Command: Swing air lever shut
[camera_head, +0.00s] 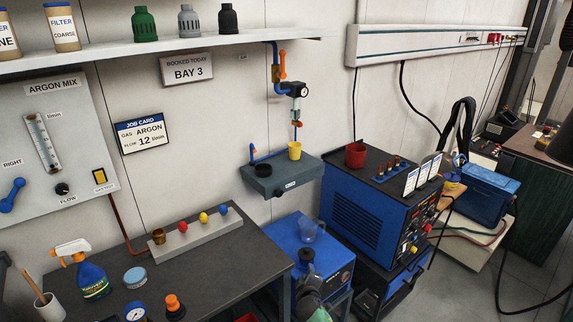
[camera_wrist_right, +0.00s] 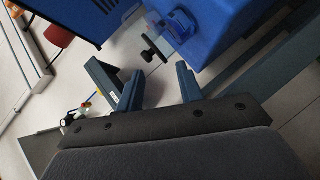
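An orange lever (camera_head: 282,65) stands upright on the blue air pipe on the back wall, above a small gauge. I cannot tell from here whether its valve is open or shut. A second lever, blue (camera_head: 12,195), is on the argon panel at the left edge. My right gripper (camera_head: 308,283) is low at the bottom middle, in front of the blue box and well below the orange lever. In the right wrist view my right gripper (camera_wrist_right: 158,87) has its two fingers apart with nothing between them.
A blue welder (camera_head: 372,215) carrying a red cup (camera_head: 355,155) stands to the right. A dark bench (camera_head: 225,270) with a spray bottle (camera_head: 90,275) is at left. A shelf (camera_head: 180,45) runs above.

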